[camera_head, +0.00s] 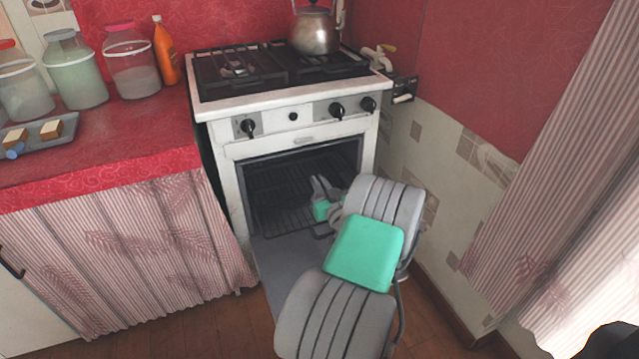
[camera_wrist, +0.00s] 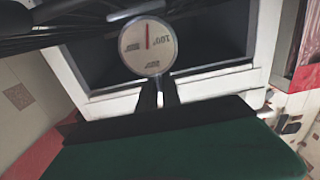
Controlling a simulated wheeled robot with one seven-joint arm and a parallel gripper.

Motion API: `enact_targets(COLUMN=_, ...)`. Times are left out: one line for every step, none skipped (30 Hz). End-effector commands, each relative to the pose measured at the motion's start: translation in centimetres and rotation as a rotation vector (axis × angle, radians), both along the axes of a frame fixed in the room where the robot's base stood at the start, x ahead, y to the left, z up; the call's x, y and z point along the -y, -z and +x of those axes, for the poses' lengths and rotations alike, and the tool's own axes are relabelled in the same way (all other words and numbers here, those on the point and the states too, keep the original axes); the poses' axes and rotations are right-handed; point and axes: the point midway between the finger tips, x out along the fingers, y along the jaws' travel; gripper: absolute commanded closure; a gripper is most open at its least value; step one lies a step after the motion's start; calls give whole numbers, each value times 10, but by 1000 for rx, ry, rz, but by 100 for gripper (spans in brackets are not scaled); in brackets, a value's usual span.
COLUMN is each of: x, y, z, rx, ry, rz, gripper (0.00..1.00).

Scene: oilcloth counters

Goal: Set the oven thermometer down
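In the head view my gripper (camera_head: 319,184) reaches into the open oven (camera_head: 262,185), above the wire rack (camera_head: 285,218). The thermometer cannot be made out there, hidden by my arm or the dark.
The oven door (camera_head: 287,268) is folded down under my arm. A kettle (camera_head: 315,30) stands on the stove top (camera_head: 222,93). Left, the red counter (camera_head: 130,140) holds jars (camera_head: 132,68), an orange bottle (camera_head: 165,52) and a tray (camera_head: 62,135). A wall is close on the right.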

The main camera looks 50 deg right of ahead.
Motion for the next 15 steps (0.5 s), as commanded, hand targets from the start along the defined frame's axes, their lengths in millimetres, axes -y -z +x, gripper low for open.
enact_targets(x=0, y=-1, z=0, rx=0, ry=0, rz=0, gripper=87)
enact_targets(x=0, y=-1, z=0, rx=0, ry=0, rz=0, gripper=84)
enact_targets(x=0, y=-1, z=0, rx=0, ry=0, rz=0, gripper=81)
enact_targets(x=0, y=-1, z=0, rx=0, ry=0, rz=0, gripper=79)
enact_targets(x=0, y=-1, z=0, rx=0, ry=0, rz=0, gripper=76)
enact_targets(x=0, y=-1, z=0, rx=0, ry=0, rz=0, gripper=73)
enact_targets(x=0, y=-1, z=0, rx=0, ry=0, rz=0, gripper=73)
enact_targets(x=0, y=-1, z=0, rx=0, ry=0, rz=0, gripper=73)
enact_targets(x=0, y=-1, z=0, rx=0, ry=0, rz=0, gripper=73)
enact_targets(x=0, y=-1, z=0, rx=0, ry=0, rz=0, gripper=73)
enact_targets(x=0, y=-1, z=0, rx=0, ry=0, rz=0, gripper=73)
enact_targets(x=0, y=-1, z=0, rx=0, ry=0, rz=0, gripper=73)
enact_targets(x=0, y=-1, z=0, rx=0, ry=0, rz=0, gripper=73)
enact_targets(x=0, y=-3, z=0, rx=0, ry=0, rz=0, gripper=73)
enact_targets(x=0, y=-5, z=0, rx=1, ry=0, rz=1, gripper=73)
